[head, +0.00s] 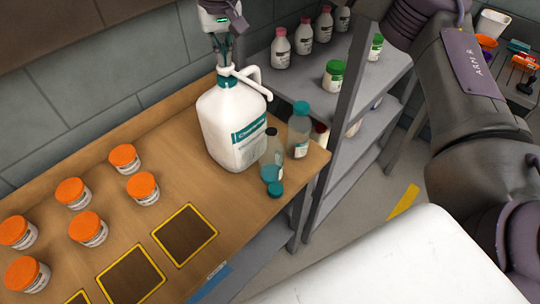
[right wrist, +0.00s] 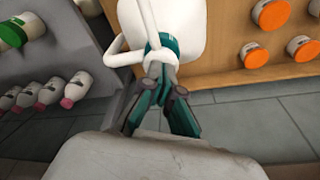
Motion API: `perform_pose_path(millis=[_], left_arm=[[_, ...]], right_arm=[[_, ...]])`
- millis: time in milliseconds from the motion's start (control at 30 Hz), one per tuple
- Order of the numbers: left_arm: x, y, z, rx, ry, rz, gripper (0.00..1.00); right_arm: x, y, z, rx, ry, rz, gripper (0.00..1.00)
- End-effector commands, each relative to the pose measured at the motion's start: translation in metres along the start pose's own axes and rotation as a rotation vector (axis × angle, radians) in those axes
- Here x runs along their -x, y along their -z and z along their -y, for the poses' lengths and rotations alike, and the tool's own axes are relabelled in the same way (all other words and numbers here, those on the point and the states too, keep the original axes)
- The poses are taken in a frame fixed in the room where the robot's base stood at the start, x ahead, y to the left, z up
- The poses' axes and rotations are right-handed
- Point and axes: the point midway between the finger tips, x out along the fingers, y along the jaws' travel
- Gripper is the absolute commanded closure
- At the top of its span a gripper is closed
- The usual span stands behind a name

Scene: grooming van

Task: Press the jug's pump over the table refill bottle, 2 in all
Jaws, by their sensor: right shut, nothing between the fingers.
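The white jug (head: 233,128) with a teal label stands on the wooden worktop (head: 120,200). Its white pump (head: 252,82) has a spout that points right, toward the front. A clear uncapped bottle (head: 271,153), which looks like the table refill bottle, stands beside the jug below the spout. A teal cap (head: 275,189) lies in front of it. My right gripper (head: 223,56) is shut and empty, pointing down at the pump's top. In the right wrist view its fingertips (right wrist: 161,58) are at the pump; contact is unclear. My left gripper is out of view.
A teal-capped bottle (head: 299,130) stands right of the uncapped one, near the worktop's edge. Several orange-lidded jars (head: 125,158) and dark yellow-edged squares (head: 185,234) occupy the left and front. Grey shelves (head: 375,80) with bottles and green-lidded jars (head: 333,77) stand behind right.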

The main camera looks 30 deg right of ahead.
Motion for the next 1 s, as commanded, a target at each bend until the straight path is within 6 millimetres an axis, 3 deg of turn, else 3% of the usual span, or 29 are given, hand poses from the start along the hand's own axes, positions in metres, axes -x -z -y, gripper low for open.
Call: perform_pose_path(millis=[167,667,1000], left_arm=[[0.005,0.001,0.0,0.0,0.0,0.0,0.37],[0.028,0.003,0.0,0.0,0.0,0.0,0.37],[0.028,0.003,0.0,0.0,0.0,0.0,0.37]], right_arm=[[0.002,-0.001,0.0,0.003,-0.004,0.009,1.0],[0.033,0.006,0.0,0.002,-0.003,0.006,1.0],[0.034,0.006,0.0,0.002,-0.002,0.004,1.0]])
